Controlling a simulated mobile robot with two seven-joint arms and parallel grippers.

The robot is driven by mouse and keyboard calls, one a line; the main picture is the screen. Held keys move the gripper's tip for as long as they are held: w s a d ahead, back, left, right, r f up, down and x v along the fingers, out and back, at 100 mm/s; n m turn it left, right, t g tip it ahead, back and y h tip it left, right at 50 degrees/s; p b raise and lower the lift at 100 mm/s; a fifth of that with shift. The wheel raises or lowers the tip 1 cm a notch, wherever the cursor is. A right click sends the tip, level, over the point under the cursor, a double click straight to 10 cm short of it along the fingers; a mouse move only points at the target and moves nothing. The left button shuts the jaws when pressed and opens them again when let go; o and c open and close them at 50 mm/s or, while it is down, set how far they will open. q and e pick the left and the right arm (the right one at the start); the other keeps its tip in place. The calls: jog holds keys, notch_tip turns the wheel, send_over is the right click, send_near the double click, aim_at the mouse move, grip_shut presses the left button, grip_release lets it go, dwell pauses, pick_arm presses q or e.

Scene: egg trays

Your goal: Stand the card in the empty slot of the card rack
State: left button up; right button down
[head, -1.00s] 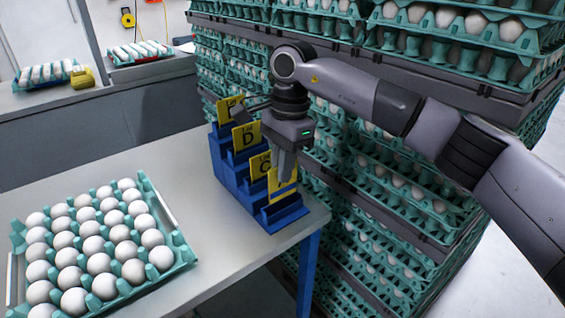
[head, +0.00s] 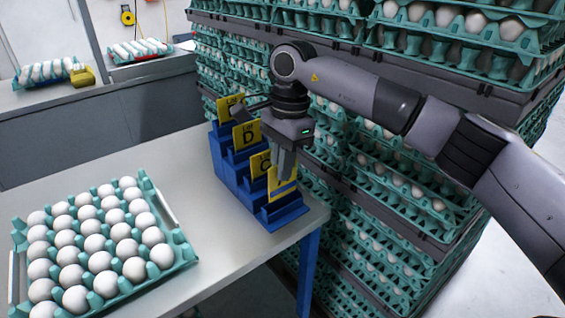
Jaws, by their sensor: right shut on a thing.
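The blue card rack (head: 225,176) stands at the right end of the table, with stepped slots. Yellow cards stand in it: one at the back (head: 228,106), one marked D (head: 247,136) and one marked C (head: 259,165). My right gripper (head: 284,172) points down over the front part of the rack, shut on a yellow card (head: 281,189). This card is upright, low at a front slot. The jaws cover its upper part, and I cannot tell whether its lower edge is seated. The frontmost step of the rack shows no card. My left gripper is not in view.
A teal tray of white eggs (head: 185,252) lies on the table (head: 215,232) left of the rack. Tall stacks of egg trays (head: 400,175) stand close behind and right of the rack. The table between tray and rack is clear.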

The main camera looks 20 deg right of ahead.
aim_at(281, 197)
jog(key=shift+f, duration=0.1)
dwell(0.3)
jog(key=shift+f+b, duration=1.2)
jog(key=shift+f, duration=0.85)
jog(key=c, duration=1.1)
grip_release()
jog(key=shift+c, duration=0.2)
